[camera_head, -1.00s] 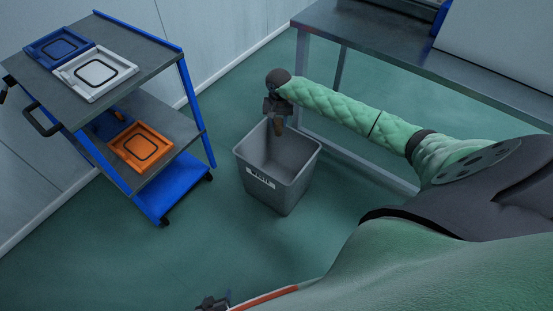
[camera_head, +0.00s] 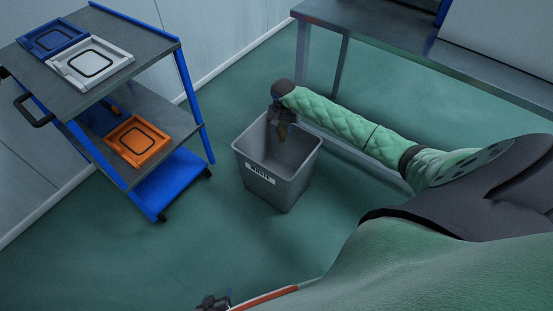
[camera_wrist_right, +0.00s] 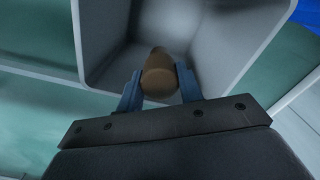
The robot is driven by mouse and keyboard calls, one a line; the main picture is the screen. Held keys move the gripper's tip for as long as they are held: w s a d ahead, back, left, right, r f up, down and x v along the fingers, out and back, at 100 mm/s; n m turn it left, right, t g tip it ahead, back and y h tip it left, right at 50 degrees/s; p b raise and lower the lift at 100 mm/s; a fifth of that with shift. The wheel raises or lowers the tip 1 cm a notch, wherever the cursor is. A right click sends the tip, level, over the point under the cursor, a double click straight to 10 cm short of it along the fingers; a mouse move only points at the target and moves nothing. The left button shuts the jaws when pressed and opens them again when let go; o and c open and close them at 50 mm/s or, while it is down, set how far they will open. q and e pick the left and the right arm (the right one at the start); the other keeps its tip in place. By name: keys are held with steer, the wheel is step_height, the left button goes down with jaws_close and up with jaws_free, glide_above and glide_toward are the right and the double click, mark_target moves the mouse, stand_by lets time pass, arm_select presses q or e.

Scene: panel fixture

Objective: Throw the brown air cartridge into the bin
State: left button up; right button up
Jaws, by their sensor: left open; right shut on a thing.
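The brown air cartridge (camera_head: 283,131) is held by my right gripper (camera_head: 282,124) over the opening of the grey waste bin (camera_head: 278,186), near its back rim. In the right wrist view the cartridge (camera_wrist_right: 158,75) sits between the two blue-grey fingers of my right gripper (camera_wrist_right: 159,88), with the bin's inner walls (camera_wrist_right: 215,45) behind it. The cartridge's lower end points down into the bin. My left gripper (camera_head: 213,302) is at the bottom edge of the head view, far from the bin, and mostly cut off.
A cart (camera_head: 150,70) with blue posts stands left of the bin, carrying blue (camera_head: 54,40), white (camera_head: 92,62) and orange (camera_head: 137,141) framed trays. A metal table (camera_head: 400,40) stands behind my right arm. The green floor around the bin's front is clear.

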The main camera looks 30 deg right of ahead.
steer(key=o, duration=1.2)
steer(key=shift+c, duration=0.2)
steer(key=shift+r, duration=3.85)
